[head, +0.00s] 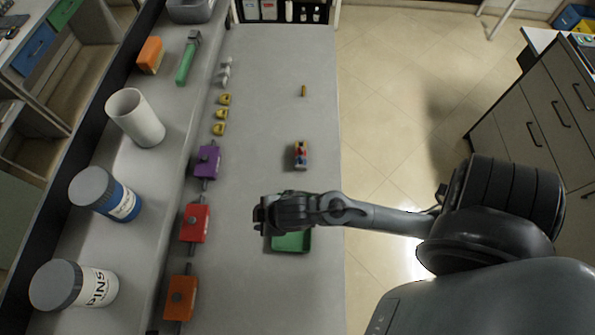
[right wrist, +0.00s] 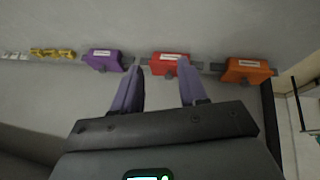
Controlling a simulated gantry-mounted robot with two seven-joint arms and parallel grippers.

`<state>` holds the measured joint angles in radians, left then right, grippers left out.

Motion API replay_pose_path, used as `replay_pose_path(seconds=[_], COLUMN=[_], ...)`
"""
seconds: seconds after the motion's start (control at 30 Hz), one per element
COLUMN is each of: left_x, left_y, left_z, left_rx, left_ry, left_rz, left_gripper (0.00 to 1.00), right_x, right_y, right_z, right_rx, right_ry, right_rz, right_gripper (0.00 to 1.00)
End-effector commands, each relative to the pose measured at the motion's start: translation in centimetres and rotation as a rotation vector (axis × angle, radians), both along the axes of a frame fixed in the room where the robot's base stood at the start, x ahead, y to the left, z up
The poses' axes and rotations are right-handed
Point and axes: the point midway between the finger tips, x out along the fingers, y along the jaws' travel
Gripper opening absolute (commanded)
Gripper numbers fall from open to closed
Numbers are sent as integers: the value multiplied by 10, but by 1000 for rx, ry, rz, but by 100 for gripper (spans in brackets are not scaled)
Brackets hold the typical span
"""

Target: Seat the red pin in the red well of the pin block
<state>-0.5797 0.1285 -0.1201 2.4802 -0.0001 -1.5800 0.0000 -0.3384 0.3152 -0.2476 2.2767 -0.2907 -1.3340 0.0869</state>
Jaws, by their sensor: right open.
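A small block (head: 301,155) with red, blue and pale parts, apparently the pin block, stands on the grey bench; its wells are too small to make out. I cannot pick out a separate red pin. My right gripper (head: 262,214) is above the bench, nearer than the block and to its left, beside the red holder (head: 194,222). In the right wrist view its fingers (right wrist: 159,75) are apart with nothing seen between them. The red holder (right wrist: 170,65) lies ahead of the fingertips. My left gripper is not in view.
A green tray (head: 291,242) lies partly under my right arm. Purple (head: 207,161) and orange (head: 181,298) holders flank the red one along the ledge. Several yellow pieces (head: 220,114) line it farther back. A small yellow pin-like piece (head: 303,90) lies on otherwise clear bench.

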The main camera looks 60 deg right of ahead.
Motion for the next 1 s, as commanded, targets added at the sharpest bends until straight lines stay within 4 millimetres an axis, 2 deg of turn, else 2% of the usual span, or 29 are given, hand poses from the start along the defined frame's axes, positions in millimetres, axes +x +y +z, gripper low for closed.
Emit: replay_pose_path(seconds=[0.03,0.1,0.2,0.3,0.43,0.77,0.87,1.0], left_x=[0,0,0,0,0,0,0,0], left_y=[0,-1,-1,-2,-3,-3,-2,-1], left_z=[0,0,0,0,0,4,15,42], left_rx=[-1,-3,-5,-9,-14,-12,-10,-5], left_ry=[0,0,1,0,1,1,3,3], left_rz=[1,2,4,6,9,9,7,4], left_gripper=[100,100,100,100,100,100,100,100], right_x=[-19,-41,-67,-82,-89,-89,-88,-88], right_y=[-6,-18,-30,-37,-41,-40,-40,-40], right_z=[4,9,13,16,17,21,32,59], right_rx=[36,69,104,125,134,132,133,133], right_ry=[45,104,173,214,234,234,233,233], right_rz=[-93,-204,-317,-382,-412,-410,-410,-409], right_gripper=[43,43,43,43,43,43,43,43])
